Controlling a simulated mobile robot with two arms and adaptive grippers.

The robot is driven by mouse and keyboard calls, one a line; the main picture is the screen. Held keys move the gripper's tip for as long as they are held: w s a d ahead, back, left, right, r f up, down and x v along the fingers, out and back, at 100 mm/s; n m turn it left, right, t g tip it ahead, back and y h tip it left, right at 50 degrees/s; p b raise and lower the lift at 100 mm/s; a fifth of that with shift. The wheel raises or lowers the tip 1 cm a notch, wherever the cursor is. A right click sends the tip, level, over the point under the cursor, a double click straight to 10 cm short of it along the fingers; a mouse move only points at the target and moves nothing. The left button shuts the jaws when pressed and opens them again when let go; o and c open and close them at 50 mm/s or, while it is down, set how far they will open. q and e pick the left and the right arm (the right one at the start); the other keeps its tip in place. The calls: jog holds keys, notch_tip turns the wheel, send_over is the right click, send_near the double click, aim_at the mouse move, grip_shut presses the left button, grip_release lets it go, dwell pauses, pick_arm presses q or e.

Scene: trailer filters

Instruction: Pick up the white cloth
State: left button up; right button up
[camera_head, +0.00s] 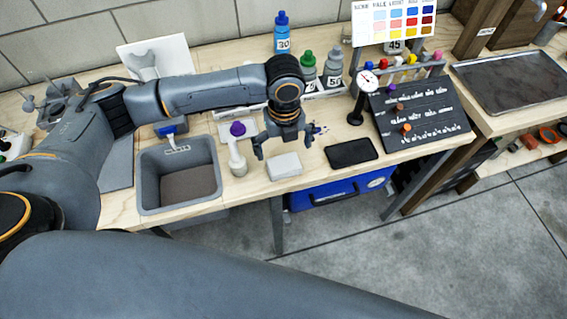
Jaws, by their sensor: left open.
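The white cloth (284,166) is a small folded white block lying flat on the wooden workbench (310,178), near its front edge. My left gripper (284,152) hangs over the bench just above and behind the cloth, fingers pointing down. It is open with nothing between its fingers. I cannot tell from this view how much height lies between the fingertips and the cloth. My right gripper is not in view.
A grey sink (148,178) is further left. A dial gauge (367,82) and a black board (421,122) stand at the right.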

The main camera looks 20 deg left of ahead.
aim_at(283, 164)
pick_arm(q)
notch_tip(283, 164, down, 2)
jog(key=shift+s+f+p, duration=0.1)
jog(key=shift+p, duration=0.2)
notch_tip(283, 164, down, 2)
jog(key=shift+a+f, duration=0.1)
jog(key=shift+f, duration=0.8)
jog(key=c, duration=1)
jog(key=shift+r, duration=0.1)
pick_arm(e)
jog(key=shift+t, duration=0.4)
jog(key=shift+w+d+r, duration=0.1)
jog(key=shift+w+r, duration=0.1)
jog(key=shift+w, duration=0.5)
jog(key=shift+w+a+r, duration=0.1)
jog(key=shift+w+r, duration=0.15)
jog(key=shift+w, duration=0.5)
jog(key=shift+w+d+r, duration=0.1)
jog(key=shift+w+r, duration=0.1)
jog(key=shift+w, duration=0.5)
